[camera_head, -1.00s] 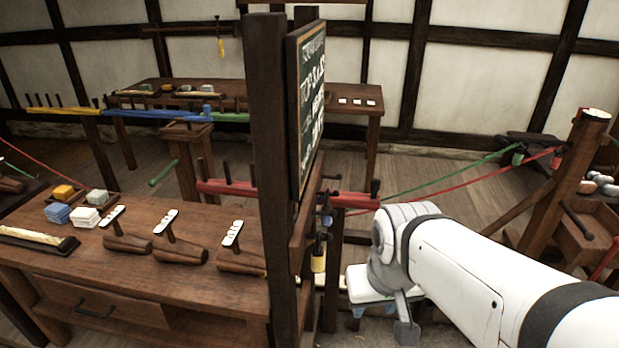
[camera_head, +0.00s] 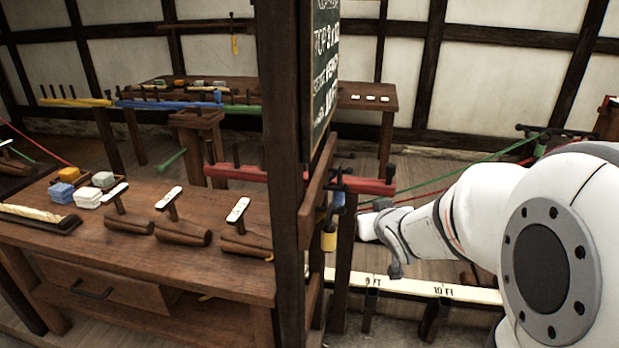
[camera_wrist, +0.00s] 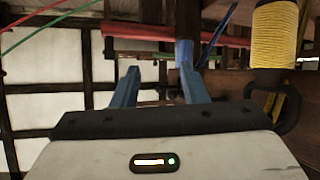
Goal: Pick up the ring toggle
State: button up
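A yellow cord-wrapped toggle (camera_head: 329,239) hangs by a dark fitting on the post's right side in the head view. In the wrist view the yellow toggle (camera_wrist: 275,38) is large at upper right, with a dark ring-like loop at its end. I take it for the ring toggle. A blue-wrapped piece (camera_head: 339,197) hangs close to it; a blue piece (camera_wrist: 184,52) also shows in the wrist view beyond the fingers. My gripper (camera_wrist: 158,84) is open and empty, its two blue fingers apart. The yellow toggle is right of both fingers, outside the gap.
A dark upright post (camera_head: 281,150) with a chalkboard (camera_head: 325,70) stands left of my arm. A workbench (camera_head: 150,262) holds wooden tools and coloured blocks. A red rail (camera_head: 240,174) runs behind. A marked white measuring strip (camera_head: 410,287) lies low below my arm.

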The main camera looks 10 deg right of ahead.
aim_at(343, 194)
jog(key=w+a+f+t+y+b, duration=0.1)
jog(key=w, duration=0.3)
jog(key=w+a+n+t+y+b, duration=0.1)
jog(key=w+t+y+b, duration=0.1)
jog(key=w, duration=0.3)
jog(key=w+a+f+n+t+y+b, duration=0.1)
jog(key=w+a+t+y, duration=0.1)
jog(key=w, duration=0.2)
jog(key=shift+w+a+f+b, duration=0.1)
jog(key=shift+w+f+b, duration=0.1)
jog(key=shift+f+b, duration=0.15)
jog(key=c, duration=0.8)
